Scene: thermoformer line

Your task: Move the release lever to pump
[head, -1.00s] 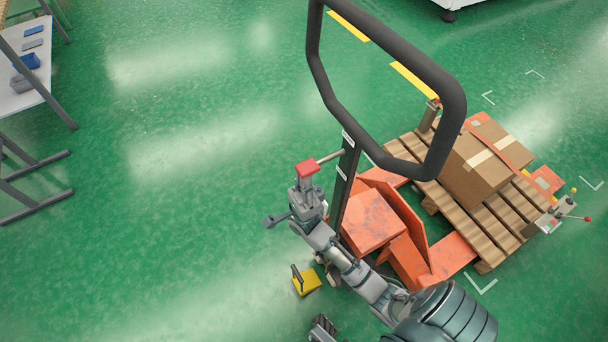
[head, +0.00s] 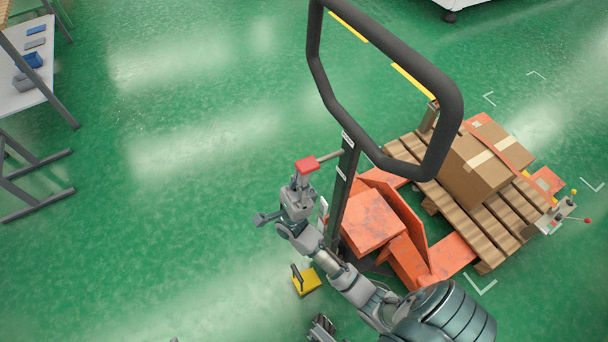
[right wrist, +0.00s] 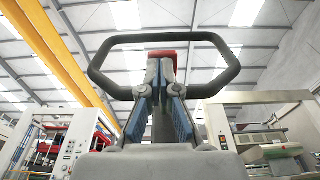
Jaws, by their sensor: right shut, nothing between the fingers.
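The release lever is a short grey rod with a red grip (head: 307,165), on the left side of the dark handle post of an orange pallet jack (head: 372,222). My right gripper (head: 301,181) is just below the red grip, fingers pointing up, shut and empty. In the right wrist view the fingers (right wrist: 160,75) come together at the tips, with the red grip (right wrist: 168,55) just past them. Whether they touch it I cannot tell. The black handle loop (head: 455,110) rises above. No lever position marks are readable.
The jack stands at a wooden pallet (head: 484,222) with strapped cardboard boxes (head: 478,172). A small yellow block with a dark handle (head: 308,283) is on the floor beside the jack. A table (head: 20,98) stands at the far left. The green floor between is clear.

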